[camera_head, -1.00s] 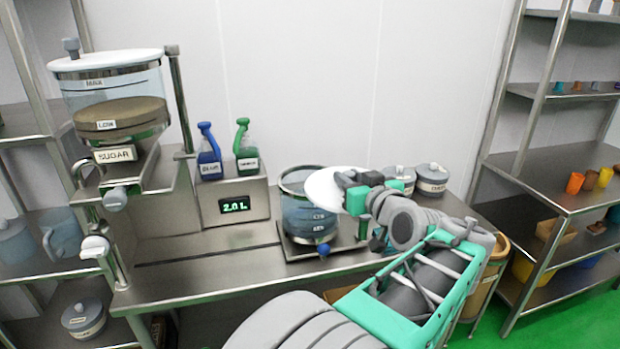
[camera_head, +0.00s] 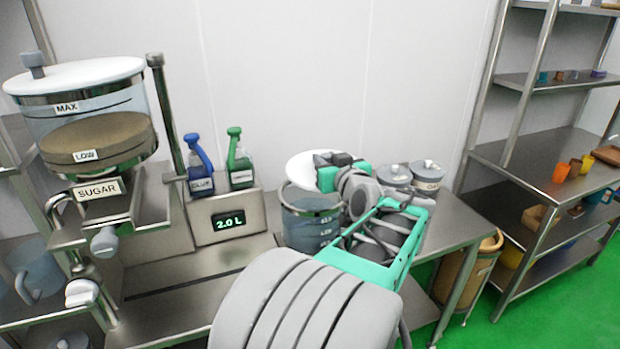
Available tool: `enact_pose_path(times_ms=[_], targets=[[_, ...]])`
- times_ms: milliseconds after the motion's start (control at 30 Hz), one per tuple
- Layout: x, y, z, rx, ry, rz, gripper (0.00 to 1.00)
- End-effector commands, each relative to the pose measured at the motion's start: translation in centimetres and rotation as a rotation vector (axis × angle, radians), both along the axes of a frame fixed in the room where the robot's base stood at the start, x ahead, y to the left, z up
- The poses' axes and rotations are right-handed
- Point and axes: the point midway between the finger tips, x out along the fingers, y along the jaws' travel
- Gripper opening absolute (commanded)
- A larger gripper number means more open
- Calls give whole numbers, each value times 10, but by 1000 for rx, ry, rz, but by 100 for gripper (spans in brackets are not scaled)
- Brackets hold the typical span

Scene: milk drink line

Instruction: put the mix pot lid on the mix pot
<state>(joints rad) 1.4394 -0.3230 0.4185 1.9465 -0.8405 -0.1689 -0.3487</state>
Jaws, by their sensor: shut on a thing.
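The mix pot (camera_head: 311,226) is a clear round vessel with a metal rim, standing on the steel bench in the middle of the view. My arm hides its lower right side. The mix pot lid (camera_head: 302,172) is a white disc. My gripper (camera_head: 326,173) is shut on the lid at its right side. The lid appears just above the pot's rim, a little toward the back left, and looks tilted. The picture does not show clearly whether the lid touches the rim. The gripper's fingers partly hide the lid's right edge.
A sugar dispenser (camera_head: 88,115) stands at left. A blue spray bottle (camera_head: 199,165) and a green one (camera_head: 239,160) stand on a box with a 2.0 L display (camera_head: 228,223). Lidded grey pots (camera_head: 427,176) stand right of my gripper. Steel shelves (camera_head: 555,165) are at far right.

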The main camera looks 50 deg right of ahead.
Motion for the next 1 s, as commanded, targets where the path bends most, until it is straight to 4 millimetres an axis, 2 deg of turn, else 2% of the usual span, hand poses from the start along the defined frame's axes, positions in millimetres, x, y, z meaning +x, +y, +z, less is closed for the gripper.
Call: enact_pose_path(times_ms=[33,100,200,400,600,900,933,1000], targets=[[16,-4,-3,4,1,8,0],[28,-10,-22,8,1,5,0],[44,-17,-43,6,1,4,0],[61,-24,-66,2,0,5,0],[61,-24,-94,1,-1,3,0],[61,-24,-99,-2,-1,3,0],[61,-24,-98,-1,-1,3,28],[61,-24,-97,-1,-1,3,34]])
